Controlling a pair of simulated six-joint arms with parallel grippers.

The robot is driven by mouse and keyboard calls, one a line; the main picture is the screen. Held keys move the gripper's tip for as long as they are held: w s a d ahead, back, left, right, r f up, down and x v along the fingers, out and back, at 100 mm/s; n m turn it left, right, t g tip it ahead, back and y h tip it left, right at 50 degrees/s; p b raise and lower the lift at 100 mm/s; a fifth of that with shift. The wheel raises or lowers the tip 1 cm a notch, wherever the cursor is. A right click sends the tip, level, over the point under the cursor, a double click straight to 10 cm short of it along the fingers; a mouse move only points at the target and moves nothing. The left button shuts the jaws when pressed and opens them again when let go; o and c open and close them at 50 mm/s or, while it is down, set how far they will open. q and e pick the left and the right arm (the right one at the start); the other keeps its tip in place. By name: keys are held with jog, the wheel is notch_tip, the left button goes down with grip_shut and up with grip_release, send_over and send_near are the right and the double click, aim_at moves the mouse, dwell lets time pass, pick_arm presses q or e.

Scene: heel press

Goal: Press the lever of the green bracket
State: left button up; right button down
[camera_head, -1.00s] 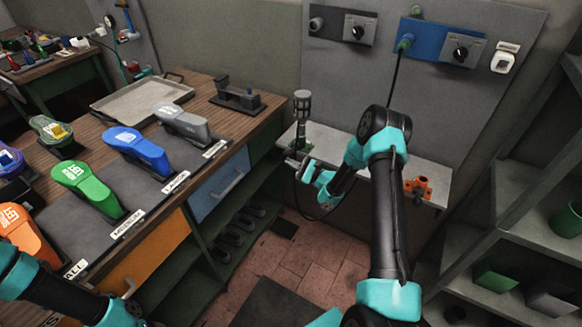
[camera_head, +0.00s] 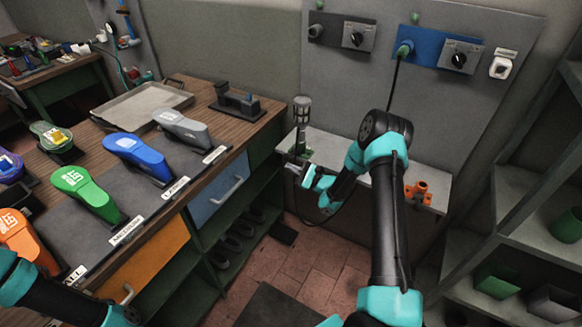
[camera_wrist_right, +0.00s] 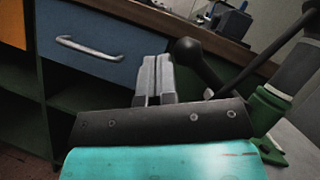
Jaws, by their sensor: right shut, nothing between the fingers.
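The green bracket (camera_head: 306,153) stands on the light grey shelf and holds an upright grey tool with a cage-like head (camera_head: 302,108). In the right wrist view the green bracket (camera_wrist_right: 272,110) is at the right, with the grey cylinder rising from it. A dark arm with a round knob (camera_wrist_right: 190,52), which looks like the lever, reaches left from the bracket side. My right gripper (camera_head: 290,167) is shut and empty beside the bracket. Its fingertips (camera_wrist_right: 153,62) are together, just left of the knob in the wrist picture; whether they touch it I cannot tell. My left gripper is out of view.
An orange fitting (camera_head: 419,192) sits on the same shelf (camera_head: 345,160). The wooden bench (camera_head: 205,97) with shoe forms and a blue drawer (camera_head: 217,190) is on the left. A dark cable hangs from the blue wall panel (camera_head: 424,42) behind my right arm.

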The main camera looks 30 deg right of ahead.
jog(key=s+d+f, duration=0.1)
jog(key=s+f, duration=0.5)
jog(key=s, duration=0.4)
jog(key=shift+s+d+f, duration=0.3)
jog(key=shift+f, duration=0.05)
